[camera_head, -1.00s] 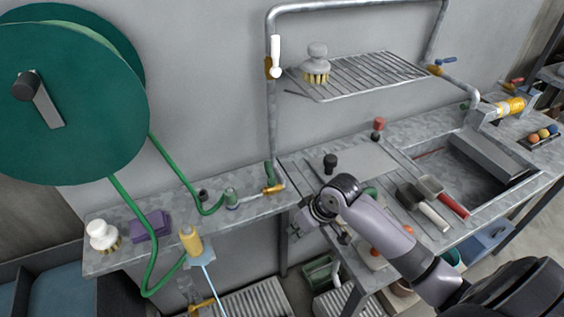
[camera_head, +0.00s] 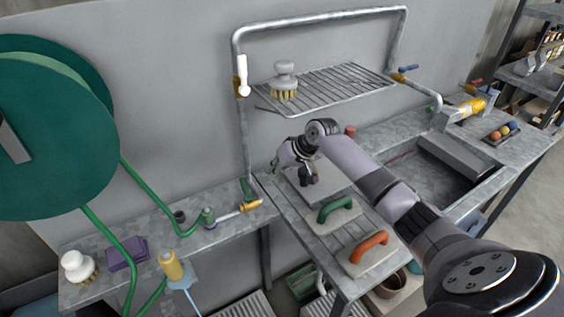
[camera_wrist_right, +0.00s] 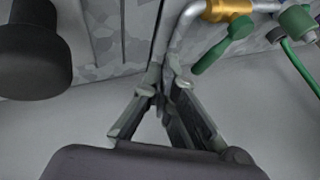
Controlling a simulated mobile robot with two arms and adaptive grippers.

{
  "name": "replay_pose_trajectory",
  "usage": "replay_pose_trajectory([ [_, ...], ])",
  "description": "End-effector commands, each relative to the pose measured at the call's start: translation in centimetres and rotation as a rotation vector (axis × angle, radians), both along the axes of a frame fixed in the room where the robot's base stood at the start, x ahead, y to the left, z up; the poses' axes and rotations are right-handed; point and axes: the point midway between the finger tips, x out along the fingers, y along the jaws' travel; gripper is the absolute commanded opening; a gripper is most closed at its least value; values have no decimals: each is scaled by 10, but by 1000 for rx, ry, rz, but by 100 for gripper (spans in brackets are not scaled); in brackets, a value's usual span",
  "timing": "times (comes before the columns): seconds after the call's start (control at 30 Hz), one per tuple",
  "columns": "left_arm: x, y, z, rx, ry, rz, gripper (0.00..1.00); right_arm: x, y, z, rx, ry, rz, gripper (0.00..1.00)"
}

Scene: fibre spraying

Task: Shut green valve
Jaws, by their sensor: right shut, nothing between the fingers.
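The green valve has a green lever handle (camera_head: 247,190) above a brass body (camera_head: 251,206) on a pipe at the back of the workbench. In the right wrist view the green handle (camera_wrist_right: 222,52) slants beside the brass body (camera_wrist_right: 226,8), at the upper right. My right gripper (camera_head: 279,166) is at the back of the bench, right of the valve and apart from it. In the wrist view its fingertips (camera_wrist_right: 164,90) are together and empty, left of the green handle. My left gripper is not in view.
A black knob (camera_head: 308,178) stands close to my right gripper; it also shows in the wrist view (camera_wrist_right: 35,52). Floats with green (camera_head: 335,208) and orange (camera_head: 369,248) handles lie on the bench. A green hose (camera_head: 150,190) hangs at left. A wire rack (camera_head: 330,88) is above.

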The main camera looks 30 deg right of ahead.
Motion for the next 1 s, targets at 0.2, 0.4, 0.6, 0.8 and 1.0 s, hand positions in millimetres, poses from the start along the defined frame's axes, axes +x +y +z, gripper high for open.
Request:
replay_pose_trajectory([
  [0.2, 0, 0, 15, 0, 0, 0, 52, 14, 28, -9, 1, 0, 3, 0],
  [0.4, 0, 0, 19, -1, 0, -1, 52, 19, 42, -11, 0, -1, 1, 0],
  [0.6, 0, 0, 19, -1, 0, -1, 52, 19, 44, -12, 0, 0, 1, 0],
  [0.8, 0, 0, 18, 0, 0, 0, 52, 20, 44, -13, -1, 0, 6, 0],
  [1.0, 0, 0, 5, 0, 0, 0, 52, 26, 49, -14, 0, 0, 108, 0],
])
